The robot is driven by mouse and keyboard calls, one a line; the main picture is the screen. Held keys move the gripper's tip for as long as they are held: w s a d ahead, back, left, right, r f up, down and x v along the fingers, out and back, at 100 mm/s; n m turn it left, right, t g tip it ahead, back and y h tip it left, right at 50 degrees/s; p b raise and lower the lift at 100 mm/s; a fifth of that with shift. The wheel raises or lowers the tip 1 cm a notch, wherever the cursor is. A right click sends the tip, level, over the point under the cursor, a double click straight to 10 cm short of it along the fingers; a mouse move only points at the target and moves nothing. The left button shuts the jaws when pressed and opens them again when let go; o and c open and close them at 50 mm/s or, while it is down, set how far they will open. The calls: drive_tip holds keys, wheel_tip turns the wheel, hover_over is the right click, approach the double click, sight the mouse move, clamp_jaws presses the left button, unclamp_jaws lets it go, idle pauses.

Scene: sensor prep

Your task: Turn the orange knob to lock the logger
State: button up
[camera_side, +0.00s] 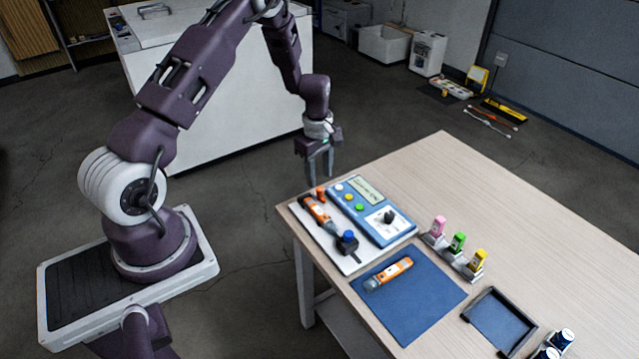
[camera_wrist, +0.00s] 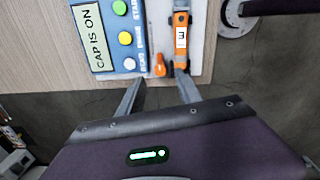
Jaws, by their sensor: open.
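The orange knob (camera_side: 320,194) stands at the far end of a white board, next to an orange and dark logger (camera_side: 317,211) lying on the board. In the wrist view the knob (camera_wrist: 160,66) is just beyond my fingertips, left of the logger (camera_wrist: 181,42) labelled "E". My gripper (camera_side: 319,176) is open, points down and is empty. It is above and behind the board's far end; its two fingers (camera_wrist: 159,78) also show in the wrist view, spread on either side of the knob's line. A gap to the knob shows in the side view.
A blue box (camera_side: 400,232) with coloured buttons and a screen reading "CAP IS ON" (camera_wrist: 91,30) is beside the logger. A blue-topped black part (camera_side: 347,243) is at the board's near end. A second orange logger (camera_side: 390,273) lies on a blue mat (camera_side: 428,303). Coloured bottles (camera_side: 457,243) stand right.

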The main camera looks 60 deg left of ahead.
sight(320, 189)
wheel_tip(320, 189, down, 4)
drive_tip(key=shift+r, duration=0.1)
clamp_jaws()
